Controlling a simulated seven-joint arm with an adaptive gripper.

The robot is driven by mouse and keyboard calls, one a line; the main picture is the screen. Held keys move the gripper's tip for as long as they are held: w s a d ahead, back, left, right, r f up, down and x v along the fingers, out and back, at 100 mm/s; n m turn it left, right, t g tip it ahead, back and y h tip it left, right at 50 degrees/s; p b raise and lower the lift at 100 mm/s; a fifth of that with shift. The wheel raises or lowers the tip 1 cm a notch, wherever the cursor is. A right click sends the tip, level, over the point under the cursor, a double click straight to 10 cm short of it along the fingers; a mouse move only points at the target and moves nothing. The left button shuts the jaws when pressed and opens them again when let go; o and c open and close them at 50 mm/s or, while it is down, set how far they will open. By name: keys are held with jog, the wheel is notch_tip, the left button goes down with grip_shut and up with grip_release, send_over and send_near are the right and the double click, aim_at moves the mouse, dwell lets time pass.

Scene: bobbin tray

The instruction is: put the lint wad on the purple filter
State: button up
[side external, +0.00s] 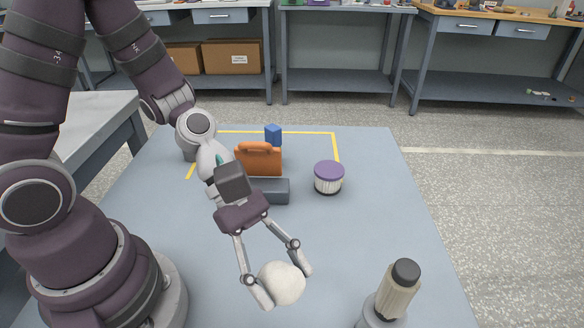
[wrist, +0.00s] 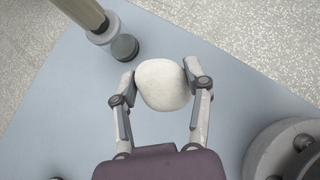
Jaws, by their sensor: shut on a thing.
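The lint wad (side external: 282,283) is a rounded off-white lump. My gripper (side external: 284,286) is shut on it, with one finger on each side, toward the front of the table. In the wrist view the wad (wrist: 161,84) sits between the two fingertips of my gripper (wrist: 163,80). I cannot tell how far it is above the table. The purple filter (side external: 329,177) stands upright behind and to the right of the wad, with a purple top, a pale pleated side and a dark base. Nothing is on its top. The filter does not show in the wrist view.
A beige cylinder with a dark cap (side external: 397,287) stands at the front right; it also shows in the wrist view (wrist: 90,18). An orange case (side external: 260,160), a grey block (side external: 271,191) and a blue block (side external: 273,135) stand behind my gripper. The table's right middle is clear.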

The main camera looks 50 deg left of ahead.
jog(key=w+a+n+t+y, duration=0.1)
jog(key=w+a+n+t, duration=0.45)
jog(key=w+a, duration=0.2)
jog(key=n+t+y, duration=0.2)
jog(key=n+y, duration=0.1)
jog(key=n, duration=0.2)
send_over(343, 168)
jog(key=s+a, duration=0.2)
jog(key=s, duration=0.1)
jog(key=shift+d+f, duration=0.1)
jog(key=shift+f, duration=0.25)
jog(key=shift+w+f, duration=0.1)
jog(key=shift+w, duration=0.25)
jog(key=shift+f, duration=1.7)
jog(key=o, duration=0.7)
jog(key=shift+f, duration=0.1)
jog(key=shift+o, duration=0.2)
